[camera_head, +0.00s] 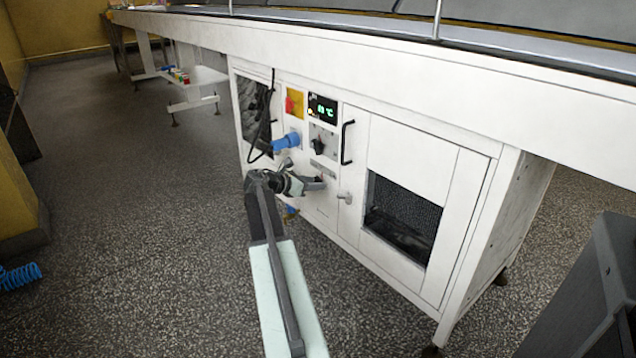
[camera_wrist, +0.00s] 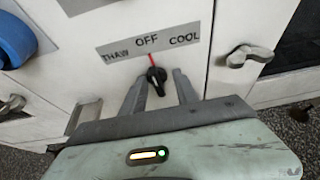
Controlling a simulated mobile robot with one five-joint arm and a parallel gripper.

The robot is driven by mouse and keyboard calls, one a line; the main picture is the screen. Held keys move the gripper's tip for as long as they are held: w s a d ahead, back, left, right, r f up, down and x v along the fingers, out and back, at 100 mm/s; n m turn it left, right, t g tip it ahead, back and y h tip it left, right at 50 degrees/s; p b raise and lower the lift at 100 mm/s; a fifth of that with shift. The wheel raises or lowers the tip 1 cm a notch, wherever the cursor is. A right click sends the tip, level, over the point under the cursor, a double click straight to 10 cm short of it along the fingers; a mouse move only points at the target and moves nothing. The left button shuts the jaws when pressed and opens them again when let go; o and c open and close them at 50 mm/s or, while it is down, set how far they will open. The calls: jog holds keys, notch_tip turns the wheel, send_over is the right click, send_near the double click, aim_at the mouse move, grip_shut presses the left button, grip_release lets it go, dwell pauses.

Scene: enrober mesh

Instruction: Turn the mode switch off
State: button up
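The mode switch (camera_wrist: 156,78) is a small black knob on the white cabinet front, under a grey label strip (camera_wrist: 148,41) reading THAW, OFF and COOL. A red line runs from the knob up toward OFF. My gripper (camera_wrist: 158,80) is open, with one finger on each side of the knob in the wrist view. Small gaps show between fingers and knob; I cannot tell whether either touches. In the head view my gripper (camera_head: 314,184) is at the cabinet front just below the label strip (camera_head: 323,169), and the knob is hidden there.
A metal latch (camera_wrist: 247,56) sits right of the switch. Above are another black knob (camera_head: 318,146), a green display (camera_head: 322,109) and a red-and-yellow emergency switch (camera_head: 294,102). A blue plug (camera_head: 286,142) and black cable hang close to my arm. Open floor lies left.

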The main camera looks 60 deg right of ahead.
dwell(0.3)
jog(key=p+v, duration=0.3)
jog(key=v, duration=0.5)
jog(key=shift+d, duration=0.1)
